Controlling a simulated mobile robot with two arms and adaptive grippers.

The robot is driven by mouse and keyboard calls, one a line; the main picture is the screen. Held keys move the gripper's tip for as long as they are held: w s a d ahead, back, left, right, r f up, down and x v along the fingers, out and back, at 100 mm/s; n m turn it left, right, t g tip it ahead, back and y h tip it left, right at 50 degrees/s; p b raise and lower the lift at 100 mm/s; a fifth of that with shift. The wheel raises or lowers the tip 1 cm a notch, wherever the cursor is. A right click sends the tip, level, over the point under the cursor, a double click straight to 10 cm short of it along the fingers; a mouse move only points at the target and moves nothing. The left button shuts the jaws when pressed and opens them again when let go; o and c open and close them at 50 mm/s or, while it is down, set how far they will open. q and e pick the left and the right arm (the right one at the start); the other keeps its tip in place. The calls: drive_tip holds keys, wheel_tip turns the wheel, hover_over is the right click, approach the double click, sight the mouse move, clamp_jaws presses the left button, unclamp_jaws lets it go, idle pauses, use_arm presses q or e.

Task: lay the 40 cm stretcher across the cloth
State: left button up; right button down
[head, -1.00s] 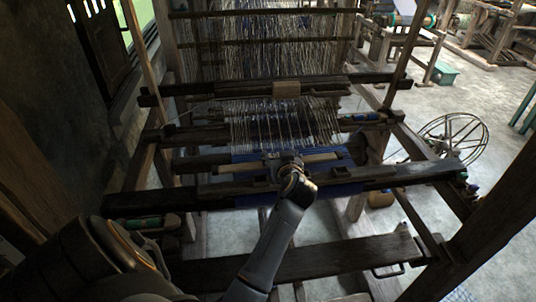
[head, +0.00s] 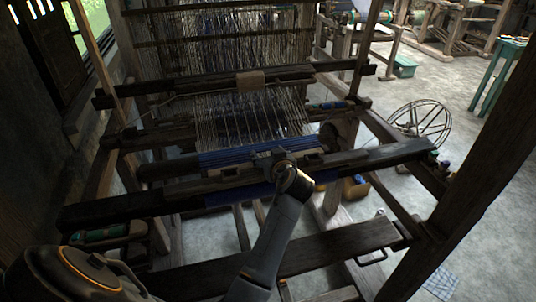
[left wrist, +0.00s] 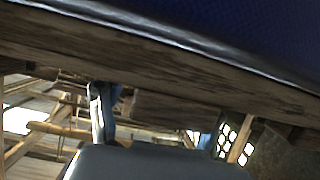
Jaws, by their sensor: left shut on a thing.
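The blue cloth (head: 222,158) lies at the front of the loom, below the pale warp threads, and hangs down over the front beam. The stretcher (head: 230,171), a pale wooden bar, runs left to right across the cloth just behind that beam. My left gripper (head: 279,160) is shut on the stretcher near its middle and hides part of it. I cannot tell whether the bar touches the cloth. In the left wrist view, dark blue cloth (left wrist: 265,35) fills the top right above a long wooden piece. My right gripper is not in view.
The dark front beam (head: 375,158) spans the loom close to my gripper. A wooden bench board (head: 340,243) crosses nearer to me. A heavy crossbar (head: 190,90) lies behind, over the warp. A spoked wheel (head: 421,122) stands on the floor at right.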

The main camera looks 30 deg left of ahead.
use_arm(q)
drive_tip(key=shift+f, duration=0.15)
idle(0.3)
drive_tip(key=shift+f, duration=0.1)
drive_tip(key=o, duration=1.6)
wheel_tip(320, 180, up, 10)
drive_tip(key=shift+r, duration=0.1)
